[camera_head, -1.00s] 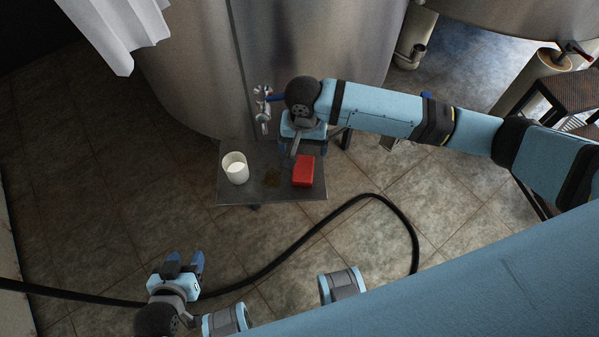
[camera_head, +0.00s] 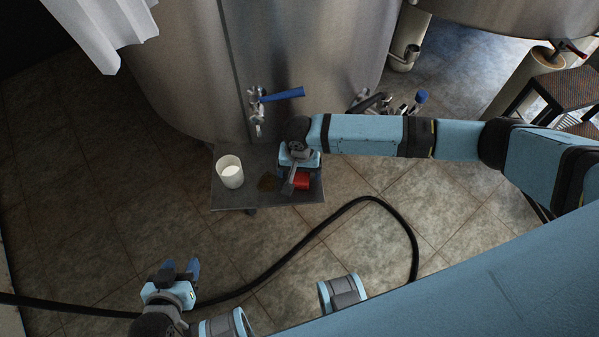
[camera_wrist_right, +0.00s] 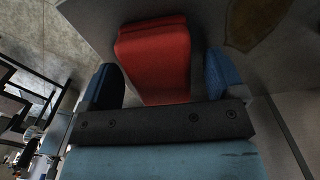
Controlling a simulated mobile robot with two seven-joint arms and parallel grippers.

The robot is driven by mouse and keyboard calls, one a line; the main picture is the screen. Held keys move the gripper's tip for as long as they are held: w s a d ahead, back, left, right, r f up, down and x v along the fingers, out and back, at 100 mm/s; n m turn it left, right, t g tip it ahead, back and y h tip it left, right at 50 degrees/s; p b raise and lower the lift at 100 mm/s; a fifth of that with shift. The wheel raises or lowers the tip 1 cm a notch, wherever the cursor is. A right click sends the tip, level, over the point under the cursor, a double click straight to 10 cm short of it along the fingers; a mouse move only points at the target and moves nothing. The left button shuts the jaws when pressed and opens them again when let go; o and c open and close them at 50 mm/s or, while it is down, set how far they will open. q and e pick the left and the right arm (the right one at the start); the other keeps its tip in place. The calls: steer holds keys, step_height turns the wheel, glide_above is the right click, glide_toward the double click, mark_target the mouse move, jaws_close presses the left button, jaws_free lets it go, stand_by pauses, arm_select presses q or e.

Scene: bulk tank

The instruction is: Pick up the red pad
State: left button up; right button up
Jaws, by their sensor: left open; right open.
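The red pad (camera_head: 302,181) lies at the right side of a small grey metal shelf (camera_head: 235,200) below the tank tap. My right gripper (camera_head: 297,172) is over the pad and hides part of it in the head view. In the right wrist view the red pad (camera_wrist_right: 155,60) lies in front of and partly between the two blue fingers of the open right gripper (camera_wrist_right: 165,80). I cannot tell whether the fingers touch it. My left gripper (camera_head: 182,272) is open and empty, low at the left, away from the shelf.
A white cup (camera_head: 230,172) with white contents stands on the shelf's left. A brown stain (camera_head: 267,182) lies between cup and pad. A tap with a blue lever (camera_head: 282,95) juts from the steel tank (camera_head: 190,70) above. A black hose (camera_head: 290,252) curves over the floor.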

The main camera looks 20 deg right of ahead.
steer(key=shift+c, duration=0.4)
steer(key=c, duration=0.9)
arm_select(q)
steer(key=shift+a, duration=0.2)
arm_select(e)
steer(key=shift+r, duration=0.1)
steer(key=shift+s+r, duration=0.15)
steer(key=shift+r, duration=0.2)
steer(key=r, duration=0.2)
steer(key=r+p, duration=0.1)
steer(key=r, duration=0.3)
steer(key=shift+s+a+r+p, duration=0.1)
steer(key=shift+s+r+p, duration=0.15)
steer(key=shift+p, duration=0.05)
arm_select(q)
steer(key=shift+a+r+p, duration=0.1)
steer(key=shift+r+p, duration=0.65)
steer(key=shift+r, duration=0.05)
arm_select(e)
steer(key=s+a, duration=0.1)
steer(key=s, duration=0.5)
steer(key=s+a, duration=0.2)
steer(key=s, duration=0.4)
steer(key=s+a, duration=0.1)
steer(key=s, duration=0.5)
steer(key=shift+s+a+f, duration=0.15)
steer(key=shift+s, duration=0.2)
